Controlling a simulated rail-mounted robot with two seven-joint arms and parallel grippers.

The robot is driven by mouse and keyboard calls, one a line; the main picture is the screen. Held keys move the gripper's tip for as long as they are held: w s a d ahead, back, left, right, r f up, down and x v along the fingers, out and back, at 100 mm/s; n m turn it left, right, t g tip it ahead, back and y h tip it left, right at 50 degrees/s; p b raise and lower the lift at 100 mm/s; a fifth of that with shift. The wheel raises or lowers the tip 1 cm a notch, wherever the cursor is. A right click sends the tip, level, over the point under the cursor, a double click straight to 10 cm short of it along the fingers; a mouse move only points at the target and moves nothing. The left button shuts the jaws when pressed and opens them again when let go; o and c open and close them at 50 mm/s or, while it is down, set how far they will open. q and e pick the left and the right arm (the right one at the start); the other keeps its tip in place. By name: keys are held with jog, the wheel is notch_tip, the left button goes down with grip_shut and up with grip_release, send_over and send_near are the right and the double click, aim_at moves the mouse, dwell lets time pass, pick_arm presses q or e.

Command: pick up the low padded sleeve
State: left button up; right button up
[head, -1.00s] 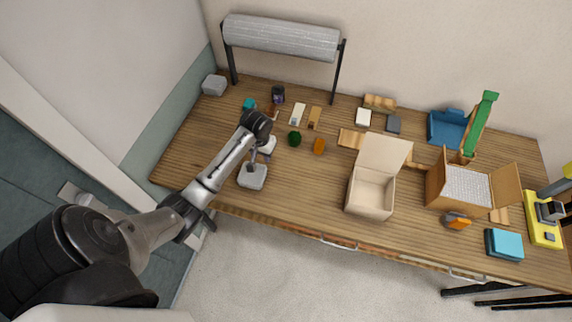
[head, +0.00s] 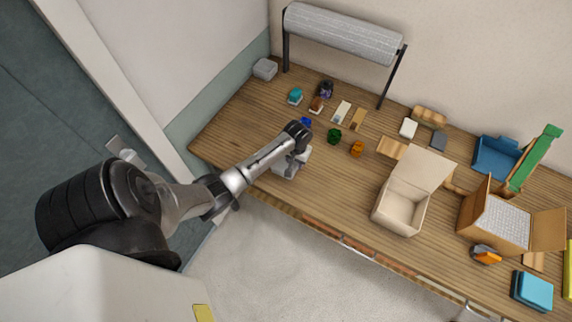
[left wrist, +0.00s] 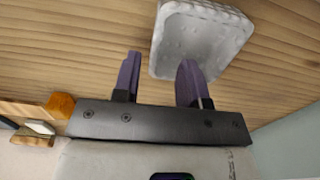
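The low padded sleeve seems to be the pale grey, quilted block (left wrist: 203,38) at the top of the left wrist view. In the head view, a pale patch (head: 284,168) near the table's front left edge, mostly under my left gripper (head: 297,155), appears to be the same thing. In the left wrist view my left gripper (left wrist: 160,62) is open, its two purple fingers apart. One finger overlaps the sleeve in the picture; the other shows just left of it. Nothing is visibly held, and I cannot tell whether they touch. My right gripper is not in view.
Small items stand beyond the gripper, among them a green one (head: 334,136) and an orange one (head: 356,149). A grey block (head: 265,69) sits at the back left corner. An open cream box (head: 399,211) stands to the right.

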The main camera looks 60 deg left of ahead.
aim_at(296, 167)
pick_arm(q)
jog(key=shift+w+d+f, duration=0.1)
jog(key=shift+f, duration=1.1)
jog(key=shift+d+f, duration=0.1)
jog(key=shift+f, duration=1.1)
jog(key=shift+c, duration=0.3)
grip_shut()
